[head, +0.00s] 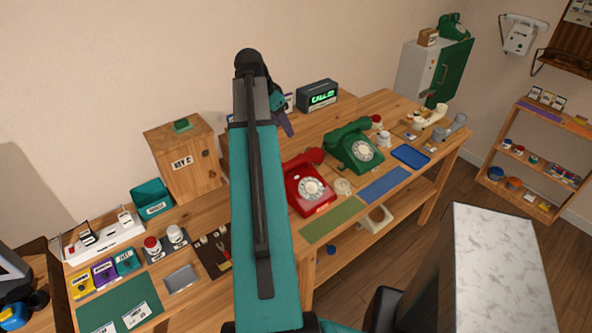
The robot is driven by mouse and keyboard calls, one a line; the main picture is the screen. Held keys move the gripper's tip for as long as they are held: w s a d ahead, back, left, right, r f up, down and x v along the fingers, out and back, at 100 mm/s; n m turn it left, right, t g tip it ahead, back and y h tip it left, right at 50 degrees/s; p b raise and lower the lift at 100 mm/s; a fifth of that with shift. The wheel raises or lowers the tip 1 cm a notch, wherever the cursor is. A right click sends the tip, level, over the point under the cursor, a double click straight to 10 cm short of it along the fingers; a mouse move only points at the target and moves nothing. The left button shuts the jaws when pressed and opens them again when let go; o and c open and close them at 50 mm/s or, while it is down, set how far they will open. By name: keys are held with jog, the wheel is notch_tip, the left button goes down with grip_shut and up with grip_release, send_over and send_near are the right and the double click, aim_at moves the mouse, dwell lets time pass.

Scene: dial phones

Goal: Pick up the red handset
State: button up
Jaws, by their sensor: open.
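The red dial phone (307,201) stands on the wooden bench, just right of my arm in the head view. Its red handset (315,156) lies across the top of the phone, and its left part is hidden by or close against my arm. My gripper (286,124) shows only in part, beyond my arm and above the bench, up and left of the red handset and apart from it. It is open, and I see nothing held in it. The green dial phone (357,149) stands to the right of the red one, with its green handset on top.
A green mat (333,220) and a blue mat (384,186) lie in front of the phones. A CALL display (318,96) stands behind. A wooden key cabinet (178,160) is left of my arm. A small white-topped cup (383,140) stands right of the green phone.

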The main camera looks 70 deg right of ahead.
jog(key=b, duration=0.4)
send_near(295, 160)
jog(key=s+v, duration=0.1)
jog(key=v, duration=0.2)
jog(key=shift+w+r, duration=0.2)
jog(key=shift+w, duration=0.45)
jog(key=shift+p+x, duration=0.75)
jog(key=shift+x, duration=3.55)
jog(key=shift+a, duration=0.1)
jog(key=shift+p+x, duration=0.75)
jog(key=shift+x, duration=0.35)
jog(key=shift+p+x, duration=0.45)
jog(key=shift+x, duration=1.05)
jog(key=shift+s, duration=0.1)
